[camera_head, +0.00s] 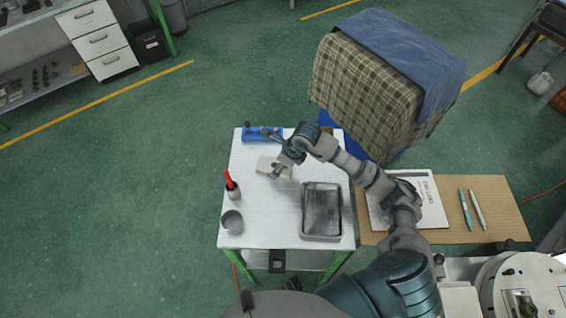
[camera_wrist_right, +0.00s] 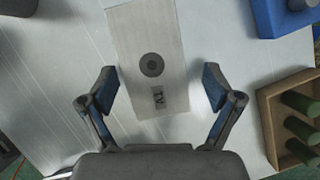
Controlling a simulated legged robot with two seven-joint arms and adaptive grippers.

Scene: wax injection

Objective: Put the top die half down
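A pale rectangular block (camera_head: 268,166), which looks like the die, lies on the white table (camera_head: 265,215). In the right wrist view the block (camera_wrist_right: 140,35) shows a dark round hole and a small dark marking on its top face. Whether it is one half or two stacked halves I cannot tell. My right gripper (camera_wrist_right: 160,78) is open, with one finger on either side of the block's near end. In the head view my right gripper (camera_head: 281,171) is over the block. My left gripper is not in view.
A metal tray (camera_head: 321,228), a grey cup (camera_head: 232,222) and a holder with a red-handled tool (camera_head: 229,181) stand nearer on the table. A blue object (camera_head: 262,134) is at the back. A wooden box (camera_wrist_right: 268,120) with green cylinders stands right of the gripper.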

